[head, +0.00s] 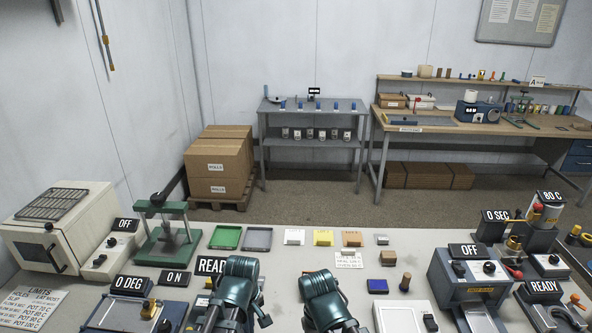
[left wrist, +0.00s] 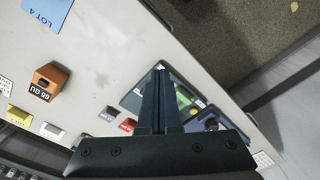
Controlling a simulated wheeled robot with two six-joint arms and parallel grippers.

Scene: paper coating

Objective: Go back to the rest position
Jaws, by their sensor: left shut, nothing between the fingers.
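My left gripper (left wrist: 160,100) shows in the left wrist view. Its two dark fingers are together with nothing between them. They hang over the light worktable (left wrist: 110,60), in front of a dark device with a pale face and a green and yellow spot (left wrist: 186,98). In the head view my two teal arms come in at the bottom middle, side by side and apart. Neither gripper's fingers can be made out there, and my right gripper is not seen.
The worktable (head: 240,217) holds a white oven (head: 62,222), a green press (head: 166,232), a green tray (head: 226,237), a grey tray (head: 258,239) and a heater box (head: 470,272). In the wrist view an orange-brown block (left wrist: 48,80) and a blue sheet (left wrist: 47,10) lie on it.

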